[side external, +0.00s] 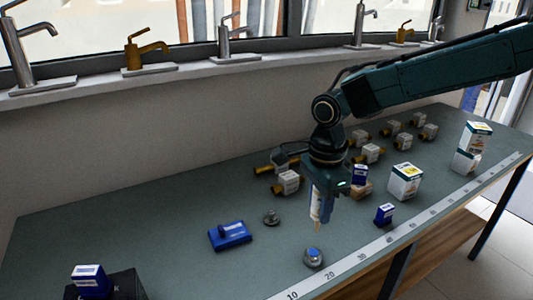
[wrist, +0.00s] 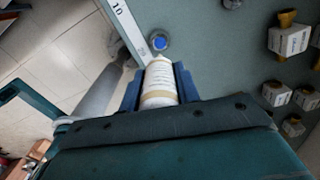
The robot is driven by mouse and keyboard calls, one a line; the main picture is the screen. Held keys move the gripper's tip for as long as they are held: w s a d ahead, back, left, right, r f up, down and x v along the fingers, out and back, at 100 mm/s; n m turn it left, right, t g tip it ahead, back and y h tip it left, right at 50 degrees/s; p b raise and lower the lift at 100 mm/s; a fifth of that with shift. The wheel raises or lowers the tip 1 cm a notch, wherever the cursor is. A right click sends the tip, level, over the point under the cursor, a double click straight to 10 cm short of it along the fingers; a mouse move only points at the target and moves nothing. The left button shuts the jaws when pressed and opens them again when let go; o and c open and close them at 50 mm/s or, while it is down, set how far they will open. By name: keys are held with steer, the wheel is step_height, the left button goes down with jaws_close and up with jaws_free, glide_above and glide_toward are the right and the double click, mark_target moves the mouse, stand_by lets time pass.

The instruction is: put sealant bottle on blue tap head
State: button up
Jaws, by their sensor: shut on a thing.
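The sealant bottle (side external: 316,208) is white with a pointed nozzle and hangs nozzle-down from my gripper (side external: 322,196). In the wrist view the bottle (wrist: 159,84) sits between the two blue fingers of my gripper (wrist: 159,86), which are shut on it. The blue tap head (side external: 314,257) is a round metal knob with a blue top, on the table near the front edge, by the ruler strip. In the side view the nozzle is above it, apart from it. In the wrist view the tap head (wrist: 159,42) shows just beyond the nozzle tip.
A grey tap head (side external: 271,217) and a blue box (side external: 230,235) lie to the left. Several white boxes with brass fittings (side external: 288,182) stand behind. A white box (side external: 405,181) and a small blue box (side external: 384,214) stand to the right.

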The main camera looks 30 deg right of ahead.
mark_target(317, 227)
steer(key=shift+f, duration=3.2)
steer(key=shift+f, duration=0.15)
steer(key=o, duration=1)
step_height(317, 227, up, 11)
steer(key=shift+r, duration=0.65)
steer(key=shift+d, duration=0.1)
